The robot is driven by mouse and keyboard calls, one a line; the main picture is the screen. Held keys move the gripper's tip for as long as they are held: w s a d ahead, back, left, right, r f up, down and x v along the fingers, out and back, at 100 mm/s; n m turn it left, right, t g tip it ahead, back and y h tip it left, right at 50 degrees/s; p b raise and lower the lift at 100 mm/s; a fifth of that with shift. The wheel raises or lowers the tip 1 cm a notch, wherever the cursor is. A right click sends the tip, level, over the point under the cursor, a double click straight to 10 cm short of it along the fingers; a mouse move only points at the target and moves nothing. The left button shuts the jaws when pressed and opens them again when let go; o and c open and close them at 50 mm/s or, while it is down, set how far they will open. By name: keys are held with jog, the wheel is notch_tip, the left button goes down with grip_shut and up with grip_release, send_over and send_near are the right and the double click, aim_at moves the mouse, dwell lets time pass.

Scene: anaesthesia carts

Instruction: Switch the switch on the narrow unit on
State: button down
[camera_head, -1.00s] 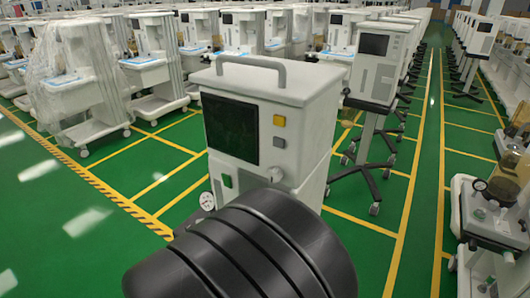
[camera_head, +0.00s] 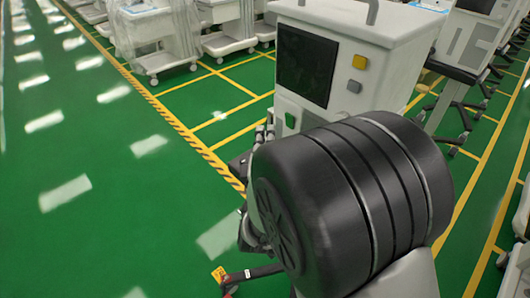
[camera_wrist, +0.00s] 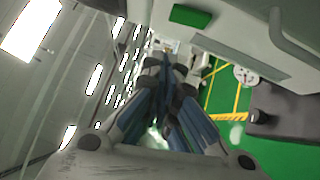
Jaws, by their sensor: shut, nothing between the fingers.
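The narrow unit (camera_head: 385,40) is a white box with a dark screen, an orange button (camera_head: 359,62) and a grey button (camera_head: 354,86). A green square part (camera_head: 290,120) sits low on its front, and is large at the top of the wrist view (camera_wrist: 190,16). I cannot tell for sure which part is the switch. My gripper (camera_wrist: 166,58) is shut and empty, below and left of the green part in the wrist view, apart from it. In the head view my black arm joint hides the unit's lower front and part of my gripper.
A wrapped white cart (camera_head: 150,30) stands behind at the upper left. Another grey-white unit on a wheeled stand (camera_head: 470,40) is close at the right. The green floor (camera_head: 90,220) to the left is open, with a yellow striped line (camera_head: 190,140).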

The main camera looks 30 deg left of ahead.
aim_at(280, 120)
jog(key=w, duration=0.3)
jog(key=w+r+b, duration=0.1)
jog(key=shift+w+d, duration=0.25)
jog(key=shift+w, duration=0.15)
jog(key=shift+w+d+r+m+g+p, duration=0.15)
jog(key=shift+w+m+g+p, duration=0.3)
jog(key=shift+p, duration=0.4)
